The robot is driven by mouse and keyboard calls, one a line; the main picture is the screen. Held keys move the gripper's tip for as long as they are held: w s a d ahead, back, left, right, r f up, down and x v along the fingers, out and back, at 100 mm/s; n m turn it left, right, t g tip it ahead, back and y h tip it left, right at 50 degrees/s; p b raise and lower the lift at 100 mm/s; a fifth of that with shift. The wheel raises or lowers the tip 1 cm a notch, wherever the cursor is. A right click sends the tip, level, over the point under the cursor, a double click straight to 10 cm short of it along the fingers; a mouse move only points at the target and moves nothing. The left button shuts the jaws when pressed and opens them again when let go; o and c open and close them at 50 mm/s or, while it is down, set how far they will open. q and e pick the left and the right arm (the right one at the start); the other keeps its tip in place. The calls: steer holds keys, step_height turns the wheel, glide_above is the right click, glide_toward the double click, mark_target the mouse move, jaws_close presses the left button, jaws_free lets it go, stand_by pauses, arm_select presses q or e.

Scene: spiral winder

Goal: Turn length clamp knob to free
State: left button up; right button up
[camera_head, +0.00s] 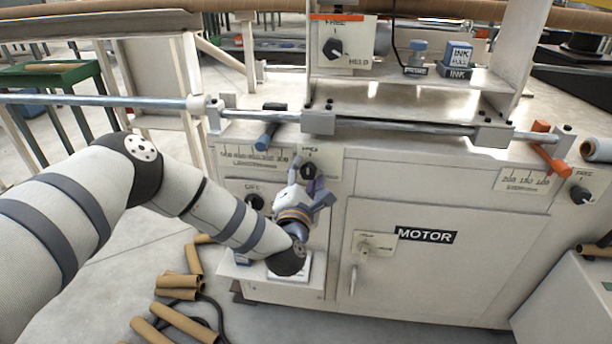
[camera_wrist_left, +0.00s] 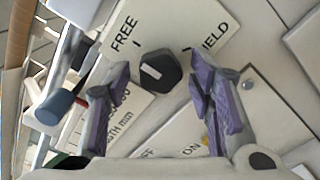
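The length clamp knob is a dark, many-sided knob (camera_wrist_left: 160,70) with a white mark on its face. It sits on a white plate (camera_wrist_left: 185,28) lettered FREE and HELD. In the head view the same knob (camera_head: 308,171) is partly hidden by my gripper on the cabinet's left front. My left gripper (camera_wrist_left: 160,66) is open, with its purple fingers on either side of the knob and a visible gap to each. It also shows in the head view (camera_head: 307,184). I cannot tell exactly which label the mark points to. My right gripper is not in view.
A blue-handled stop (camera_head: 267,136) juts out left of the knob, below the metal rail (camera_head: 400,126). A LENGTH mm scale plate (camera_head: 250,157) is beside the knob. A lower switch (camera_head: 255,201), a MOTOR panel (camera_head: 427,236) and another FREE knob (camera_head: 580,195) are nearby. Cardboard tubes (camera_head: 180,320) lie on the floor.

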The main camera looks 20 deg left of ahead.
arm_select(q)
steer(key=shift+s, duration=0.1)
steer(key=v, duration=1.1)
steer(key=shift+s+d, duration=0.2)
steer(key=shift+s, duration=0.2)
